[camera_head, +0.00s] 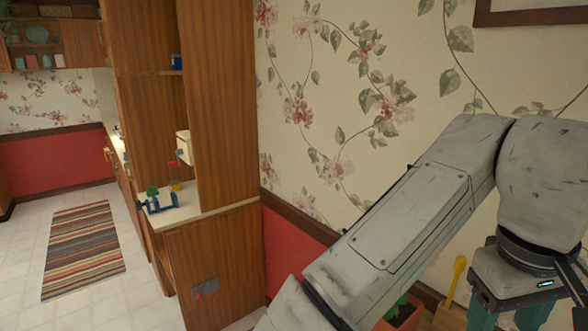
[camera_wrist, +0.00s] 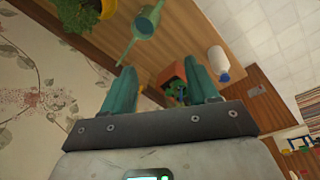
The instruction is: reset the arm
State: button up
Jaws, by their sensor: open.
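My arm reaches across the right side of the head view, bent at a joint near the top right. My gripper (camera_head: 508,318) hangs down at the lower right of that view, with its teal fingers partly cut off by the bottom edge. In the wrist view my gripper (camera_wrist: 160,78) is open, its two teal fingers well apart. Nothing is held between them. An orange pot with a green plant (camera_wrist: 172,78) shows beyond the gap between the fingers; I cannot tell how far away it is.
The wrist view shows a teal watering can (camera_wrist: 146,22), a white bottle (camera_wrist: 218,60) and a yellow pot (camera_wrist: 108,8). In the head view, a wooden cabinet (camera_head: 225,260) stands left of my arm, the floral wall (camera_head: 340,90) behind it. Open floor with a striped rug (camera_head: 82,250) lies far left.

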jog(key=d+f+m+t+h, duration=0.1)
jog(key=d+f+t+h, duration=0.3)
jog(key=d+f, duration=0.95)
jog(key=s+a+f+g+y, duration=0.2)
jog(key=s+a+f, duration=0.4)
jog(key=s+f, duration=0.5)
jog(key=s+a+f+g+y, duration=0.25)
jog(key=s+a+f, duration=0.35)
jog(key=s+f, duration=0.5)
notch_tip(320, 180, down, 12)
jog(key=w+b, duration=0.1)
jog(key=b, duration=0.9)
jog(key=shift+w+a+f+n+t+y, duration=0.15)
jog(key=shift+w+a+n+t+y, duration=0.15)
jog(key=shift+t+y, duration=0.05)
